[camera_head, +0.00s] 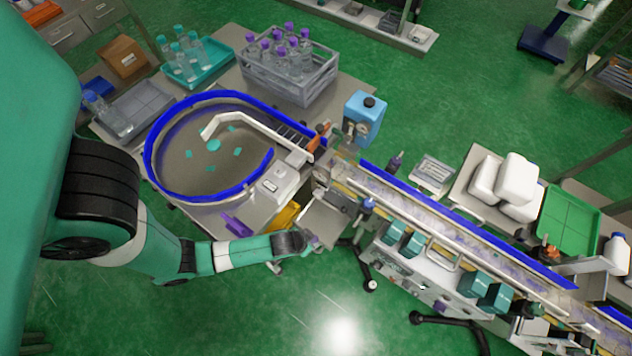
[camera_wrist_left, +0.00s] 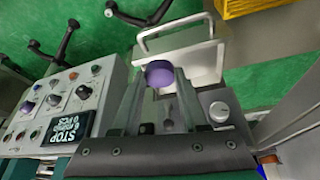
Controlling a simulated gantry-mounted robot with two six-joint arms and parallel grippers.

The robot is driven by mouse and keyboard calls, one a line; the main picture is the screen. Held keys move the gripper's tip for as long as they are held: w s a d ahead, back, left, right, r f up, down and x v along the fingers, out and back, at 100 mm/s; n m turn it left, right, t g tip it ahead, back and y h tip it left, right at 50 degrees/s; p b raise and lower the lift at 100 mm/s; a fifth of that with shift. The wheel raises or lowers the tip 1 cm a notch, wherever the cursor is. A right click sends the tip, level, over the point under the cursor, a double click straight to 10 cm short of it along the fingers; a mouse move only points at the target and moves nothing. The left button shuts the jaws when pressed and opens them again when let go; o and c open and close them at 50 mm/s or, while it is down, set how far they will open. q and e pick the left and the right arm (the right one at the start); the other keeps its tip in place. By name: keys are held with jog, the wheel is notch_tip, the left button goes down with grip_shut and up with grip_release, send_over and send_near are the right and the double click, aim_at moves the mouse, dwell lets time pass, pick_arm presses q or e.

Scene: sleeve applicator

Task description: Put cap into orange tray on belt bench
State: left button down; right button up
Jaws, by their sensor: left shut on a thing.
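A purple cap (camera_wrist_left: 159,73) sits between the fingertips of my left gripper (camera_wrist_left: 160,92) in the left wrist view. The gripper is shut on it. In the head view my left gripper (camera_head: 306,241) is just below a small metal tray (camera_head: 325,220) at the near end of the conveyor; the cap is too small to make out there. A yellow-orange tray (camera_head: 284,217) lies at the bench edge, left of the metal tray. A yellow-orange crate-like edge (camera_wrist_left: 242,7) shows at the top of the left wrist view. My right gripper is not in view.
A round blue-rimmed turntable (camera_head: 150,150) stands left of the conveyor (camera_head: 440,218). A control panel (camera_wrist_left: 60,105) with knobs is left of the fingers. Purple-capped bottles (camera_head: 285,55) stand in a grey crate.

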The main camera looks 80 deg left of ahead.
pick_arm(q)
jog(key=shift+s+d+r+p, duration=0.35)
jog(key=shift+s+d+p, duration=0.1)
jog(key=shift+d, duration=0.35)
jog(key=shift+s+d+r+p, duration=0.4)
jog(key=shift+s+d+p, duration=0.1)
jog(key=shift+d, duration=0.25)
jog(key=shift+s+d+r+p, duration=0.35)
jog(key=shift+s+d+p, duration=0.1)
jog(key=shift+d, duration=0.35)
